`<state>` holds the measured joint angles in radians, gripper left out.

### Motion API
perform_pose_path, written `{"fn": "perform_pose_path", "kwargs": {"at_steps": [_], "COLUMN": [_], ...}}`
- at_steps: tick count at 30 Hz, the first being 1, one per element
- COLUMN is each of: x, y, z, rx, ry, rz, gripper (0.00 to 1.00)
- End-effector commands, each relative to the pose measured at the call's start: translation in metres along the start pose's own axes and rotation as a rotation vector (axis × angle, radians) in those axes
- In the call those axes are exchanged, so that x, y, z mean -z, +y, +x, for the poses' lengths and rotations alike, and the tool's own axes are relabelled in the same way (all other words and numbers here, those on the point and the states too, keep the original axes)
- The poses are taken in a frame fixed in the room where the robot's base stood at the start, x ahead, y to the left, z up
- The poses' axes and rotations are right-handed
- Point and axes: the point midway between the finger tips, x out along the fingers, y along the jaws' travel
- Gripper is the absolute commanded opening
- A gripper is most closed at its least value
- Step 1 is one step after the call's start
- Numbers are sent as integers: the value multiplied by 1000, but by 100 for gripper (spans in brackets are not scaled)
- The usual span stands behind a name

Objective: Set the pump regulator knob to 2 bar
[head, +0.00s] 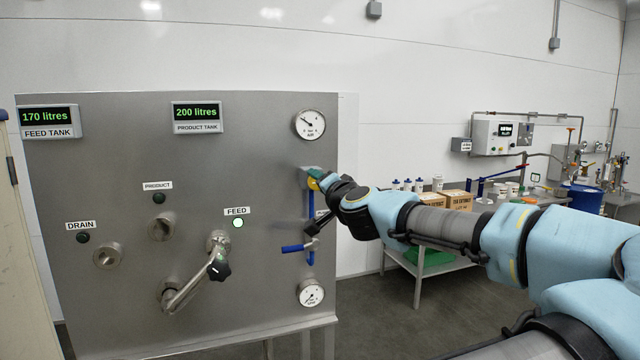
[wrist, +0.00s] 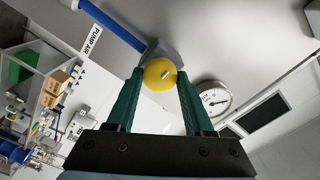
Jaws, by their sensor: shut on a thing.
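The regulator knob is a yellow ball-like knob (wrist: 159,73) with a small pale mark, in the middle of the wrist view. My gripper (wrist: 158,80) is shut on it, with one green finger on each side. In the head view the yellow knob (head: 313,185) is a small patch at the panel's right side, mostly hidden by my gripper (head: 315,178). A round white gauge (head: 310,124) sits above the knob; it also shows in the wrist view (wrist: 213,101). Its needle points to the upper left in the head view, but its numbers are too small to read.
Below the knob run a blue pipe (head: 311,205) and a blue-handled valve (head: 293,248), with a lower gauge (head: 311,293). A bench with boxes (head: 458,200) stands behind my arm.

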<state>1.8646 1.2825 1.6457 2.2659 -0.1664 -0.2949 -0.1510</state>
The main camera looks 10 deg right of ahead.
Motion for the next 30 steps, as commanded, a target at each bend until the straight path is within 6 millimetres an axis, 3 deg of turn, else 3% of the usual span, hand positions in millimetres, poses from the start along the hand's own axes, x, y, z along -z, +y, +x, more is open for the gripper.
{"fn": "perform_pose_path", "kwargs": {"at_steps": [15,16,23,30], "x": [-1,-1,0,0], "y": [1,1,1,0], "z": [0,0,0,0], "rx": [-1,-1,-1,0], "ry": [-1,-1,-1,0], "rz": [17,17,16,15], "gripper": [0,56,82,82]}}
